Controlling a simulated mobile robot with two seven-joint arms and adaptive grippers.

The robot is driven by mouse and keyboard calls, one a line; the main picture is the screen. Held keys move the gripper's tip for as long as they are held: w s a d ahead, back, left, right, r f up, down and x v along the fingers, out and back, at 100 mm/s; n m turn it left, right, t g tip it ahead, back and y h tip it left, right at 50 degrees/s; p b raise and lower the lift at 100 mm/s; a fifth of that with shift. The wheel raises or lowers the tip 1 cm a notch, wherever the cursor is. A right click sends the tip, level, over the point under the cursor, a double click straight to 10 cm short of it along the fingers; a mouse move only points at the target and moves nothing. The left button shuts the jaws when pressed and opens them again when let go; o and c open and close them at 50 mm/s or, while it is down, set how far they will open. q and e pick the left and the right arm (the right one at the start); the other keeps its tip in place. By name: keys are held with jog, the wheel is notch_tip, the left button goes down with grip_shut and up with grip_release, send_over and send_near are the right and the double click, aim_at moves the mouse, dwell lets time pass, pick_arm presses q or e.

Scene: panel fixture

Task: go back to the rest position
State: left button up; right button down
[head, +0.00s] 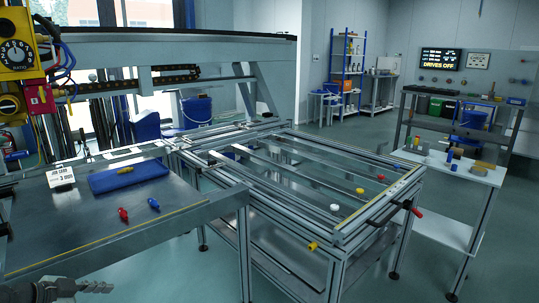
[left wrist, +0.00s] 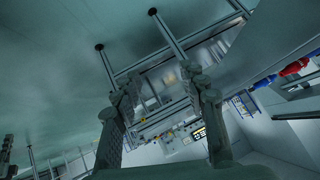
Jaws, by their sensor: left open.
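My left gripper (left wrist: 155,82) fills the middle of the left wrist view. Its two fingers are spread apart with nothing between them. In the head view, part of my left gripper (head: 92,287) shows at the bottom left corner, near the front of the grey workbench (head: 110,222). My right gripper is in neither view. The panel fixture (head: 382,211), an aluminium frame with rails, stands in the middle of the head view, apart from my left gripper.
On the bench lie a red tool (head: 123,214), a blue tool (head: 154,204), a blue mat (head: 105,184) with a yellow tool (head: 125,170), and a job card (head: 61,176). A white side table (head: 470,175) stands right of the fixture. Floor is open behind.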

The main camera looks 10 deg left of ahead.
pick_arm(q)
jog(key=s+d+f+n+g+y, duration=0.4)
jog(key=s+d+f+n, duration=0.3)
jog(key=s+d+f, duration=1)
notch_tip(320, 180, down, 3)
jog(key=s+g, duration=0.1)
jog(key=s, duration=0.1)
jog(key=shift+s+d+r+n+g+y, duration=0.15)
jog(key=shift+s+n+g+y, duration=0.15)
jog(key=shift+s+g+y, duration=0.1)
